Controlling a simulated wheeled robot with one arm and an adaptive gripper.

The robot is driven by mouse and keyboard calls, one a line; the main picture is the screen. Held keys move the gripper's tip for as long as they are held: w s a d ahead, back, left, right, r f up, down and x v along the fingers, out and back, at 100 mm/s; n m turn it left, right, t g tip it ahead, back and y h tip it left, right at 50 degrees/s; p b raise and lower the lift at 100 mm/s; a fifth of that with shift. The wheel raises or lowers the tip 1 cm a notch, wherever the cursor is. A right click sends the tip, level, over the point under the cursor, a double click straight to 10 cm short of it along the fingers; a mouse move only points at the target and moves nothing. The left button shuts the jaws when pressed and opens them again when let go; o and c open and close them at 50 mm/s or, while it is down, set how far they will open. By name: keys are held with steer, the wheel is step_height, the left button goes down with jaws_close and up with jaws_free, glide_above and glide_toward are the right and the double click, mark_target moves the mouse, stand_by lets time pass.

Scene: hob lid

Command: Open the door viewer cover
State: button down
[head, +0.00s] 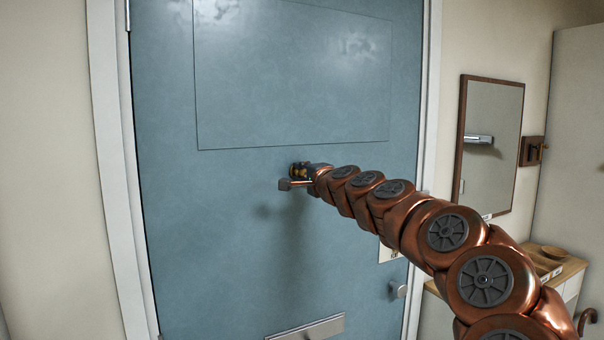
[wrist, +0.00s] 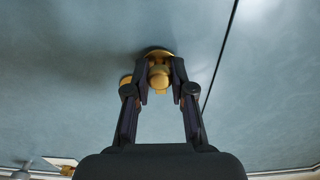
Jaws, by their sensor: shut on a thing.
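The door viewer (wrist: 157,52) is a round brass fitting on the blue-grey door (head: 250,220). In the wrist view, the fingers of my gripper (wrist: 159,78) are closed on both sides of a rounded brass piece, the door viewer cover (wrist: 159,82), in front of the fitting. Another brass part shows just left of the left finger. In the head view the brass fitting (head: 297,168) is small and partly hidden by my gripper (head: 306,172). I cannot tell how far the cover is turned.
A framed mirror (head: 490,145) hangs on the right wall above a wooden-topped cabinet (head: 558,268). The door face around the viewer is clear.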

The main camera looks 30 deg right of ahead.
steer(key=c, duration=1)
jaws_free()
steer(key=shift+w+a, duration=0.15)
steer(key=shift+s, duration=0.45)
steer(key=s, duration=1.1)
steer(key=shift+a, duration=0.4)
